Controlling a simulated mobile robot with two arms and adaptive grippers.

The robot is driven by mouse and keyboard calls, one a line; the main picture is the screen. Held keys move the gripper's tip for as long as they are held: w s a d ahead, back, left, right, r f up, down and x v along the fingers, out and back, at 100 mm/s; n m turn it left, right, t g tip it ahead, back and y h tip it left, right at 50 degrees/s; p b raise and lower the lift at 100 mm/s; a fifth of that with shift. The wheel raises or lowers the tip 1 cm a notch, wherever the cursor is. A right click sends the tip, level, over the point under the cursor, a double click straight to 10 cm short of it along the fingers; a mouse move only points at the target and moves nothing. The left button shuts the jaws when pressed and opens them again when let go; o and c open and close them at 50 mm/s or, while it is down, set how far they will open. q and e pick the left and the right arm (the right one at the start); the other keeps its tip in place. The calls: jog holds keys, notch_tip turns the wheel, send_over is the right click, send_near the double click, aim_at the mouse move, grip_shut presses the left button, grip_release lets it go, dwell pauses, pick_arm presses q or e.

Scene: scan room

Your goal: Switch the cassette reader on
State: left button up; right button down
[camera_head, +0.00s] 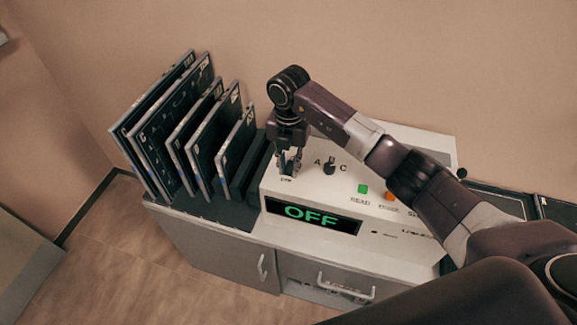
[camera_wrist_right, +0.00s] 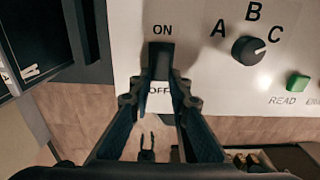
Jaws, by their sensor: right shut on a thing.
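The white cassette reader (camera_head: 300,195) stands on a cabinet, and its display (camera_head: 312,215) shows OFF in green. In the right wrist view, a dark power switch (camera_wrist_right: 160,58) sits between the printed words ON and OFF. My right gripper (camera_head: 289,166) points down at the reader's left end. It is shut on the switch, and its fingers (camera_wrist_right: 161,82) hide part of it and of the OFF label. My left gripper is not in the head view. A small two-pronged dark shape low in the right wrist view may be it, too small to be sure.
A dial (camera_head: 329,166) marked A, B, C, a green READ button (camera_head: 363,188) and an orange button (camera_head: 390,196) are right of the switch. Several dark upright cassettes (camera_head: 205,135) stand in a rack to the left. The wall is close behind.

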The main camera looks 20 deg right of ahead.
jog(key=shift+w+d+g+y+b, duration=0.25)
jog(key=shift+g+y+b, duration=0.35)
jog(key=shift+g+b, duration=0.5)
jog(key=b, duration=0.2)
jog(key=shift+w+g+y+b, duration=0.2)
jog(key=shift+g+y+b, duration=0.1)
jog(key=shift+g+b, duration=0.1)
jog(key=shift+d+r+b, duration=0.1)
jog(key=shift+r+b, duration=0.15)
jog(key=shift+b, duration=0.3)
jog(key=shift+g+y, duration=0.3)
jog(key=shift+r, duration=0.1)
jog(key=c, duration=1.8)
grip_release()
jog(key=v, duration=0.7)
jog(key=shift+r, duration=0.25)
